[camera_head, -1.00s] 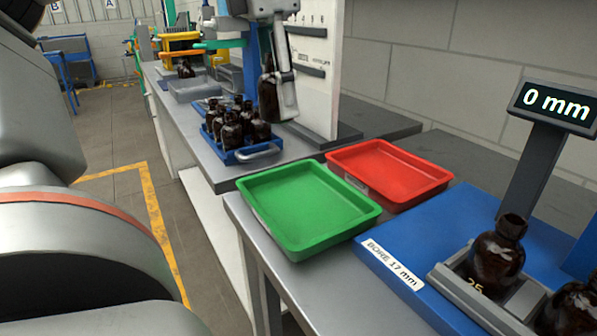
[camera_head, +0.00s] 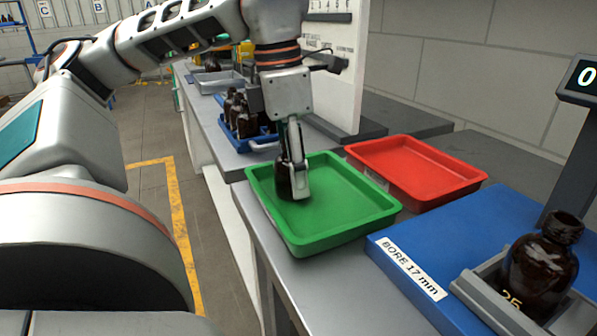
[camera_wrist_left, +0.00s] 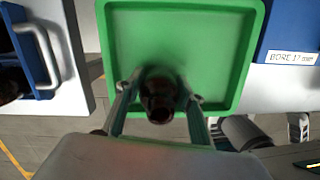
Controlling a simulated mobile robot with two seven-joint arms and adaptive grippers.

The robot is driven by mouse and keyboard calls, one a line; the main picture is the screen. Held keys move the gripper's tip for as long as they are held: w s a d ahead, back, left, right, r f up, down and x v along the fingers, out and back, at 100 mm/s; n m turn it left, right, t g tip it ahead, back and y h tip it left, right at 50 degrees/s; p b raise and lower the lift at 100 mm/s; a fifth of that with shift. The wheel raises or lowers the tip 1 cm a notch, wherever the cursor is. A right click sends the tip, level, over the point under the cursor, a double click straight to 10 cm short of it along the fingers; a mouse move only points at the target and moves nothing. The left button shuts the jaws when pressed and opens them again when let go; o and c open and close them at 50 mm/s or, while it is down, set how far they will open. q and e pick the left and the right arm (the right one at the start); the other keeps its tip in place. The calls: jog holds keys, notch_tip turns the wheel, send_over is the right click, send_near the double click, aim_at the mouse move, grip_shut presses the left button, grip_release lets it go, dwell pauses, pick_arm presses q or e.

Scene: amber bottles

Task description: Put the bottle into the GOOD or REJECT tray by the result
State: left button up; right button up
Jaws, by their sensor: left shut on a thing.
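My left gripper (camera_head: 292,180) is shut on an amber bottle (camera_head: 283,177), held upright over the left part of the green tray (camera_head: 375,219). In the left wrist view the bottle (camera_wrist_left: 159,97) sits between the two fingers with the green tray (camera_wrist_left: 180,17) beneath it. I cannot tell whether its base touches the tray floor. The green tray holds nothing else that I can see. The red tray (camera_head: 425,184) behind it is empty. No GOOD or REJECT wording shows. My right gripper is not in view.
A blue gauge base (camera_head: 450,236) labelled "BORE 17 mm" stands at right with another amber bottle (camera_head: 541,265) in its cradle. The display (camera_head: 583,80) is cut off, showing "0". A blue crate (camera_head: 262,141) with several bottles stands behind the green tray.

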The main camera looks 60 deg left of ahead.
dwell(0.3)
pick_arm(q)
jog(key=o, duration=1.1)
jog(key=shift+f, duration=0.1)
